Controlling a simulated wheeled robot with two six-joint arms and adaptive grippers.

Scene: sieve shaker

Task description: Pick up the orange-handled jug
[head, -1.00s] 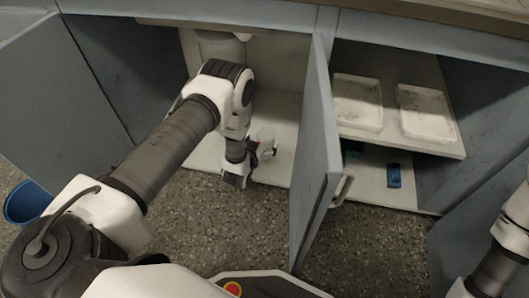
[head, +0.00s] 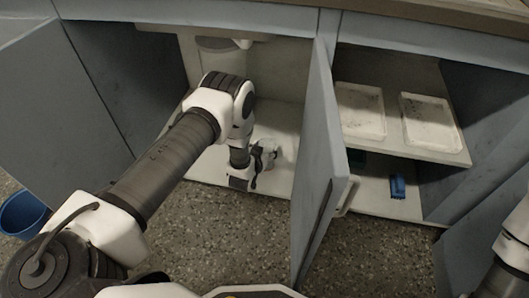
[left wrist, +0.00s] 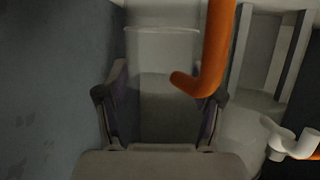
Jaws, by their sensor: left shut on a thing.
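The orange-handled jug (left wrist: 162,52) is a clear vessel with an orange handle (left wrist: 214,50) in the left wrist view. In the head view the jug (head: 269,150) shows small and pale inside the left open cabinet, with its handle hard to make out. My left gripper (head: 262,163) is low in that cabinet. Its two fingers stand on either side of the jug in the left wrist view (left wrist: 163,95), and it is shut on the jug. The jug's lower part is hidden behind the gripper. My right gripper is out of view.
An open door (head: 322,165) stands just right of my left gripper; another (head: 55,95) is at left. White trays (head: 360,112) lie on the right cabinet's shelf, a blue object (head: 398,187) below. A white-and-orange object (left wrist: 292,143) is right of the jug.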

